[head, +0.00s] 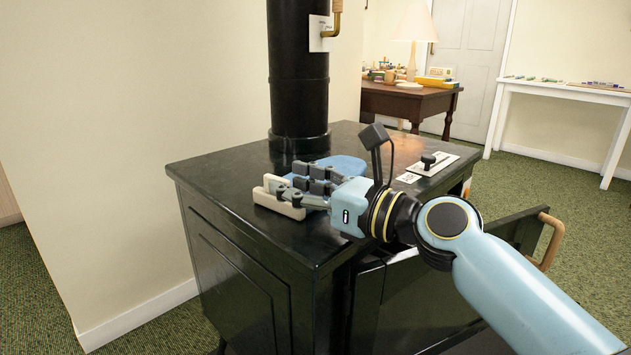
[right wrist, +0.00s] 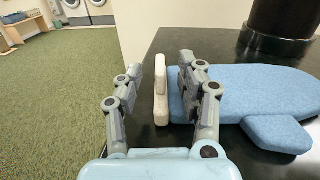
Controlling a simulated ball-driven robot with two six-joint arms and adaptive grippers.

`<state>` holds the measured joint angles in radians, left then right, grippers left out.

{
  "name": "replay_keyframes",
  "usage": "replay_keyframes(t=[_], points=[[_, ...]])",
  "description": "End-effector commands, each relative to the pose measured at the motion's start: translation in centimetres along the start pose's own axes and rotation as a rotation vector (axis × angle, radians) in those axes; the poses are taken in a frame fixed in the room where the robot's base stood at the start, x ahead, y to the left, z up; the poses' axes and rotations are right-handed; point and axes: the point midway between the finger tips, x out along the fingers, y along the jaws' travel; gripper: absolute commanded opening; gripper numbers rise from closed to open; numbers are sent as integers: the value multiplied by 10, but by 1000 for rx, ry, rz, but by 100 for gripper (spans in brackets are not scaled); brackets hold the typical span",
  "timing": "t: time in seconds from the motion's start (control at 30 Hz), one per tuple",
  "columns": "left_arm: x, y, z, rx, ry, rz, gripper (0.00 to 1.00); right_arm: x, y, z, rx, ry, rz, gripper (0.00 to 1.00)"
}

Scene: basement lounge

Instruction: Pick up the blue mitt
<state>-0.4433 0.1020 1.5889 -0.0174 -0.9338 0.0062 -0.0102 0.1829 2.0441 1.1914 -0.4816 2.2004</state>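The blue mitt (head: 345,164) lies flat on the black stove top, partly hidden behind my right gripper in the head view. In the right wrist view the mitt (right wrist: 245,92) shows its rounded body and thumb at the right. A cream cuff-like piece (right wrist: 161,95) stands at its near-left end; it also shows in the head view (head: 279,204). My right gripper (head: 292,183) is low over the stove top. In the right wrist view its fingers (right wrist: 159,72) are apart, with the cream piece between them; contact cannot be told. My left gripper is not in view.
The black stove (head: 225,180) has a flue pipe (head: 299,80) rising behind the mitt. A small control knob (head: 428,160) sits on its top at the right. A stove door with a wooden handle (head: 549,243) stands open below my right arm. Bare stove top lies at the left.

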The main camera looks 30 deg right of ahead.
Motion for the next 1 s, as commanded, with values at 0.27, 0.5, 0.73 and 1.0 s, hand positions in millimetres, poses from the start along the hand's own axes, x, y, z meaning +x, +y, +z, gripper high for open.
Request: replay_keyframes(t=[0.27,0.5,0.73,1.0], points=[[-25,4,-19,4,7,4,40,35,1,1,2,0,-1,38],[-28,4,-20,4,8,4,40,36,1,2,0,0,-1,38],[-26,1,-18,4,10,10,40,36,1,2,0,0,-1,8],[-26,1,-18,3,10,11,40,36,1,2,0,-1,-1,0]])
